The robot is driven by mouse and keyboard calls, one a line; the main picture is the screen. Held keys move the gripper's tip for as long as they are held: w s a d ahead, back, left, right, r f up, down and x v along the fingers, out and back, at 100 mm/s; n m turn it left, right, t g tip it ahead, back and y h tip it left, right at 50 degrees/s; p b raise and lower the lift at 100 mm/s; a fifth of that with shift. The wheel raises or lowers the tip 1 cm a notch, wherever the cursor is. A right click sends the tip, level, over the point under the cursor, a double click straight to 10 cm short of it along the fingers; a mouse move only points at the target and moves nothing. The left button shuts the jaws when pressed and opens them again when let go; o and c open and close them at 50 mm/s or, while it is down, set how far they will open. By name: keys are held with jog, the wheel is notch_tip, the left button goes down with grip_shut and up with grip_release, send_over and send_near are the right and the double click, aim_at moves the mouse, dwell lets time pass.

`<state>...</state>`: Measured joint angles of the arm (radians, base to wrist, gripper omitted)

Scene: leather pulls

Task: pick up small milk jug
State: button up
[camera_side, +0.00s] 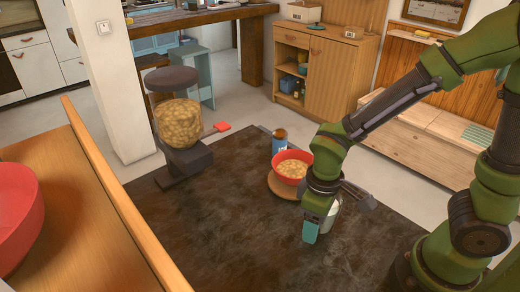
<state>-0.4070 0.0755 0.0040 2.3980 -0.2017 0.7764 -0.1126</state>
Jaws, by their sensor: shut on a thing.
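The small milk jug (331,218) is a whitish thing low at the front of my arm, partly hidden by the gripper. My gripper (320,224) points down over the dark surface and is shut on the jug. One teal fingertip shows on the jug's left side; the other finger is hidden. I cannot tell whether the jug touches the surface below.
A red bowl of cereal (292,174) on a round wooden board (279,186) stands just behind my gripper. A bottle (279,142) is behind the bowl. A cereal dispenser (180,125) stands at the far left. The dark surface (230,235) is clear at front left.

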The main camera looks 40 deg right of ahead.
jog(key=shift+r, duration=3.85)
jog(key=shift+a+f, duration=0.1)
jog(key=shift+f, duration=0.1)
jog(key=shift+w+a+f, duration=0.1)
jog(key=shift+w+f, duration=0.1)
jog(key=shift+w, duration=0.2)
jog(key=w+a+f+m, duration=0.2)
jog(key=w, duration=0.5)
jog(key=w+a+f+m, duration=0.1)
jog(key=w+a+f, duration=0.1)
jog(key=w, duration=0.5)
jog(key=shift+w+d+r+m+y, duration=0.25)
jog(key=shift+w+d+r+y, duration=0.3)
jog(key=shift+y, duration=0.35)
jog(key=shift+w+d+r+m+y, duration=0.2)
jog(key=shift+w+d+r+y, duration=0.2)
jog(key=shift+w+d+y, duration=0.4)
jog(key=shift+w+d+r+m+y, duration=0.3)
jog(key=shift+w+r+y, duration=0.2)
jog(key=shift+y, duration=0.5)
